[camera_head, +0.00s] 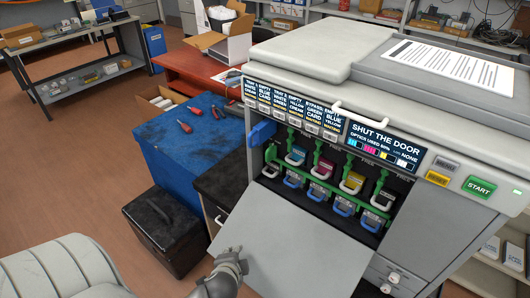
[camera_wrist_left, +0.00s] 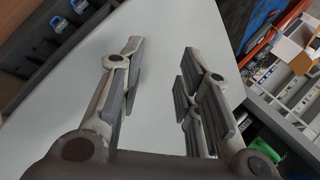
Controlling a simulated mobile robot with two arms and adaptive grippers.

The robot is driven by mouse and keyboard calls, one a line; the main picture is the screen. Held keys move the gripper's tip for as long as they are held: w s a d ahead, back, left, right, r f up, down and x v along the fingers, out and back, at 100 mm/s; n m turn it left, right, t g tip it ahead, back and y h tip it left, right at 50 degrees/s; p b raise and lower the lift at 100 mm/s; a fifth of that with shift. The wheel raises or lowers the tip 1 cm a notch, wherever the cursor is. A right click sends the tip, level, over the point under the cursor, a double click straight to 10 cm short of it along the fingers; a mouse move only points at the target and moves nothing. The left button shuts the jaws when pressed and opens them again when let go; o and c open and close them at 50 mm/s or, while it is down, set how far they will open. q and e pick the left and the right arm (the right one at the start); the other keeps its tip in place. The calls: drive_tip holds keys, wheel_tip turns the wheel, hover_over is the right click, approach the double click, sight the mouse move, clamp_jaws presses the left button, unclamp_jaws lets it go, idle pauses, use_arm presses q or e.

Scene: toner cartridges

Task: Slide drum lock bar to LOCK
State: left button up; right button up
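The printer (camera_head: 415,70) stands with its front door (camera_head: 290,245) folded down. Inside is a row of toner cartridges, among them a magenta one (camera_head: 320,170) and a yellow one (camera_head: 352,183). Green bar parts (camera_head: 330,150) run along this row, and a blue lever (camera_head: 262,133) sits at its upper left. I cannot tell which of these is the drum lock bar, and no LOCK mark is readable. My left gripper (camera_head: 230,262) is by the lowered door's left edge, below and left of the cartridges. In the left wrist view it is open and empty (camera_wrist_left: 160,75) over the pale door panel.
The printer's screen (camera_head: 384,146) reads "SHUT THE DOOR". A blue cabinet (camera_head: 190,140) with red-handled tools and a black case (camera_head: 163,230) stand left of the printer. A white handle (camera_head: 358,115) juts out above the opening. Floor is free at left.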

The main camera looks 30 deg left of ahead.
use_arm(q)
drive_tip(key=w+a+r+m+t+h+p, duration=0.15)
drive_tip(key=w+r+m+t, duration=0.5)
drive_tip(key=m, duration=0.65)
drive_tip(key=w+a+r+m+t+h+b, duration=0.1)
drive_tip(key=w+a+r+m+t, duration=0.25)
drive_tip(key=w+r+m, duration=0.7)
drive_tip(key=w+r+m+p, duration=0.1)
drive_tip(key=w+m+p, duration=0.1)
drive_tip(key=w, duration=0.6)
drive_tip(key=shift+a+r, duration=0.15)
drive_tip(key=shift+a, duration=0.25)
drive_tip(key=shift+m, duration=0.25)
drive_tip(key=shift+c, duration=0.2)
clamp_jaws()
